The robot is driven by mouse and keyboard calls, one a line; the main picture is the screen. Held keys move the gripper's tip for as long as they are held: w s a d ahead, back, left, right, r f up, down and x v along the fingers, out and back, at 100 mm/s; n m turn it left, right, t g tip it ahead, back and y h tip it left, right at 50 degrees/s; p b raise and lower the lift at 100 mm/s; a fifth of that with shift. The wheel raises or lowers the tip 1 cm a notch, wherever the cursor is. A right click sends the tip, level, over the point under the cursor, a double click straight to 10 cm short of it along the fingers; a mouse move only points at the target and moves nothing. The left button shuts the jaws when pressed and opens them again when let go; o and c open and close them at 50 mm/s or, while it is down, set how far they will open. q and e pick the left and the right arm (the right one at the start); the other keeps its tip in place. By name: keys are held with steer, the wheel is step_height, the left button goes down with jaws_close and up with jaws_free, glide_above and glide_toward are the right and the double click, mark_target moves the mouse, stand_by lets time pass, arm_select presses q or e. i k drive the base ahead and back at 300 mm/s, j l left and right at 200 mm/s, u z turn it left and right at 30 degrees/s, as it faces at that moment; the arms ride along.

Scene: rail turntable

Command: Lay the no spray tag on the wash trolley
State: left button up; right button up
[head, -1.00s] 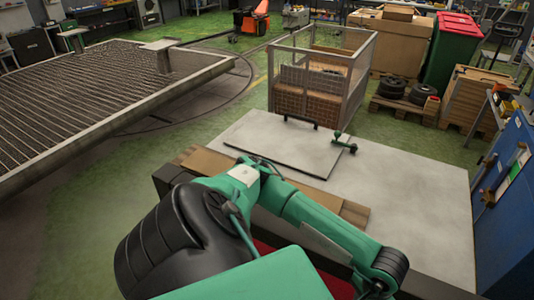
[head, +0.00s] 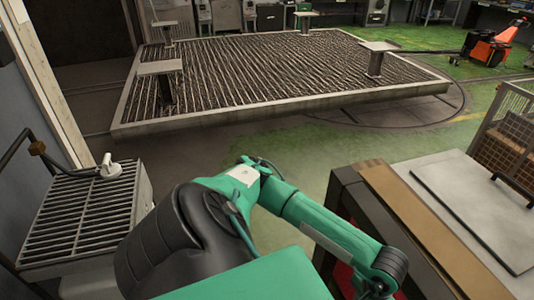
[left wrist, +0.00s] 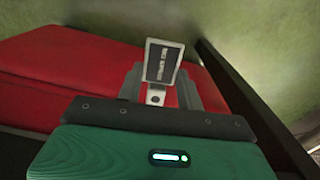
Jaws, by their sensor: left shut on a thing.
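My left gripper (left wrist: 160,92) is shut on the no spray tag (left wrist: 163,62), a small dark plate with a pale border and pale lettering. It holds the tag upright between its fingers, above a red surface (left wrist: 60,75). In the head view my green left arm reaches to the lower right, and its gripper and the tag are out of sight. A grated-top metal unit (head: 75,222) with a dark rail stands at the left and looks like the wash trolley. A small white fitting (head: 109,166) sits at its back edge. My right gripper is not in view.
A large slatted bed (head: 270,103) with several raised pads lies ahead. Green floor (head: 310,170) lies between the grated unit and the bench.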

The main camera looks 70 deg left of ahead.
mark_target(96, 209)
steer(key=u, duration=0.4)
steer(key=j+u, duration=0.1)
steer(key=u, duration=0.7)
steer(key=i+j+u, duration=0.1)
steer(key=u, duration=0.3)
steer(key=i+j+u, duration=0.1)
steer(key=u, duration=0.3)
steer(key=i+u, duration=0.15)
steer(key=u, duration=0.25)
steer(key=i+u, duration=0.15)
steer(key=u, duration=0.25)
steer(key=i+u, duration=0.1)
steer(key=u, duration=0.3)
steer(key=i+l+u, duration=0.3)
steer(key=i, duration=0.2)
steer(key=i+l+u, duration=0.3)
steer(key=i+l, duration=0.15)
steer(key=l, duration=0.1)
